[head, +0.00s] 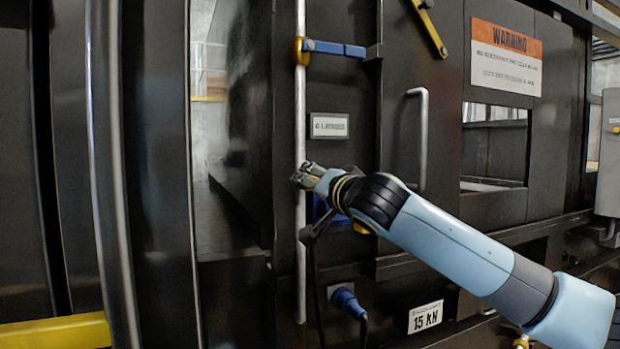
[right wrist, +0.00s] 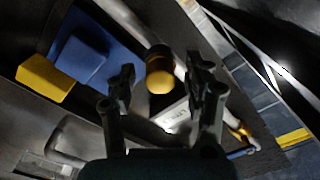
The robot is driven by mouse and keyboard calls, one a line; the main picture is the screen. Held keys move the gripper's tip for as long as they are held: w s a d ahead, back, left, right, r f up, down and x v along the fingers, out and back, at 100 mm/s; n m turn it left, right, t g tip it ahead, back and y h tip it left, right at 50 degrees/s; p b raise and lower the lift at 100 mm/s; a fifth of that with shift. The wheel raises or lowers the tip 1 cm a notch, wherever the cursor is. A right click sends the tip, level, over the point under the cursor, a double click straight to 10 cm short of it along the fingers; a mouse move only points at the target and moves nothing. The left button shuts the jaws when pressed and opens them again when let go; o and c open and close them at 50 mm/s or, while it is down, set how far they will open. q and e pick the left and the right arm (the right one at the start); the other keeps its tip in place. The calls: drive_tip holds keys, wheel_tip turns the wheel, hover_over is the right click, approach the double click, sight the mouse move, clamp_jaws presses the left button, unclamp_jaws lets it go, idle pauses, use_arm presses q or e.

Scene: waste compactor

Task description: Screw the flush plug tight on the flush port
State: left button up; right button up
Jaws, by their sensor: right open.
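My right gripper (head: 308,176) reaches in from the right, in front of the dark compactor wall beside a vertical metal rod. In the right wrist view my right gripper (right wrist: 161,84) is open, its two dark fingers apart. A short dark cylinder with a rounded yellow end (right wrist: 160,78) shows between and beyond the fingers. It may be the flush plug or port; I cannot tell which, nor whether the fingers touch it. In the head view the gripper and wrist hide that area; a small yellow part (head: 361,228) shows just under my wrist. My left gripper is out of view.
A vertical rod (head: 301,110) has a blue latch arm (head: 335,48) near its top. A grab handle (head: 422,135) stands to the right. A blue connector with a cable (head: 345,300) is below. In the right wrist view, a blue block (right wrist: 80,62) and yellow block (right wrist: 45,78) lie left.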

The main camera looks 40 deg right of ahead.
drive_tip(key=n+p, duration=0.1)
drive_tip(key=n, duration=0.3)
drive_tip(key=shift+p, duration=0.4)
drive_tip(key=n+p, duration=0.1)
drive_tip(key=n, duration=0.2)
drive_tip(key=shift+r+p, duration=0.1)
drive_tip(key=shift+p, duration=0.25)
drive_tip(key=shift+n+p, duration=0.35)
drive_tip(key=shift+n, duration=0.65)
drive_tip(key=n+p, duration=0.2)
drive_tip(key=n, duration=0.1)
drive_tip(key=shift+n, duration=0.4)
drive_tip(key=shift+n+p, duration=0.35)
drive_tip(key=shift+n, duration=0.45)
